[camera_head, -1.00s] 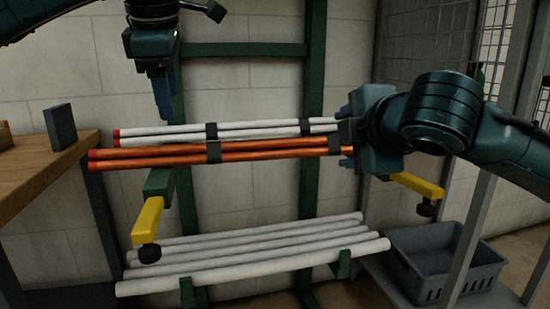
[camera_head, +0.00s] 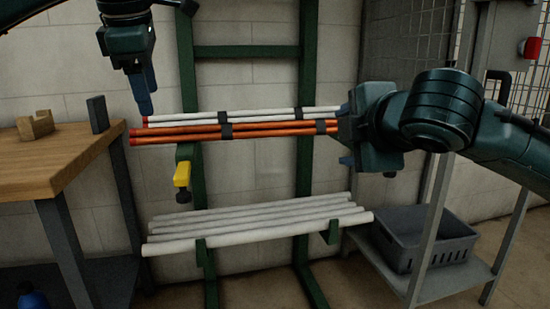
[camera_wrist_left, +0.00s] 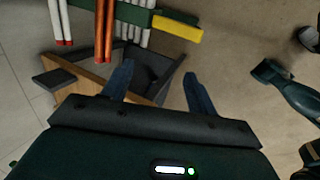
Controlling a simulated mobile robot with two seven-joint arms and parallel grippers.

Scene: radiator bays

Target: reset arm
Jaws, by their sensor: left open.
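My left gripper (camera_head: 147,100) hangs pointing down at upper left, near the left ends of the pipes. In the left wrist view its two blue fingers (camera_wrist_left: 158,90) are apart with nothing between them. Orange pipes (camera_head: 240,132) with dark clips and red left ends lie level across the green rack (camera_head: 308,80), with white pipes (camera_head: 270,113) just behind. My right gripper (camera_head: 346,135) overlaps the pipes' right ends; whether its fingers grip them is hidden. A yellow-tipped bracket (camera_head: 182,174) projects below the pipes at left.
Several white pipes (camera_head: 255,228) rest on lower supports. A wooden-topped bench (camera_head: 50,170) with a dark upright block (camera_head: 97,114) stands at left. A grey crate (camera_head: 425,238) sits on a low metal shelf at right. A red button (camera_head: 531,47) is at upper right.

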